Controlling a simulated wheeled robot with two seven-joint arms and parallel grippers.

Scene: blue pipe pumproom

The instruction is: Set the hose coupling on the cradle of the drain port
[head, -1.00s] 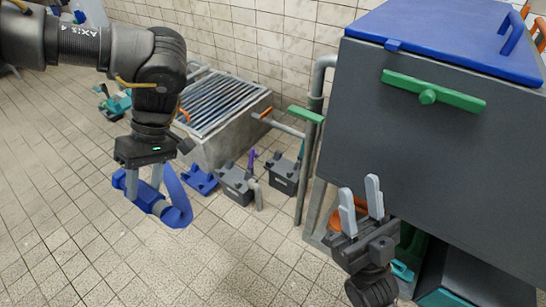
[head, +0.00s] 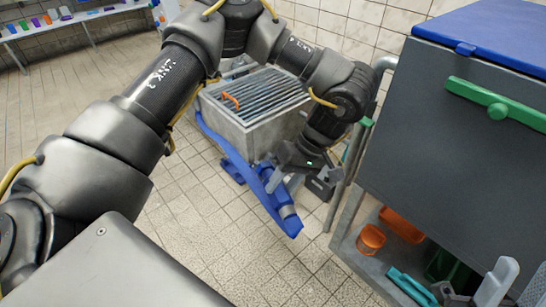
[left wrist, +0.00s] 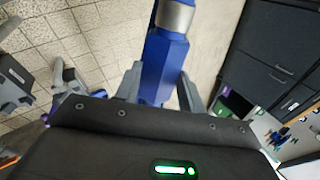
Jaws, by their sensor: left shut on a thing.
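The hose coupling (head: 287,211) is a blue piece in front of the grated basin, with a long blue hose (head: 245,165) beside it. My left gripper (head: 284,187) is shut on it and holds it tilted in the air. In the left wrist view the blue coupling body (left wrist: 163,65) with a silver band lies between the left fingers (left wrist: 160,88). My right gripper (head: 515,285) is open and empty at bottom right.
The concrete basin (head: 240,120) with a metal grate and orange handle stands behind the coupling. A grey cabinet (head: 460,140) with a blue lid and green handle fills the right. An orange cup (head: 371,239) stands on its low shelf. Tiled floor in front is free.

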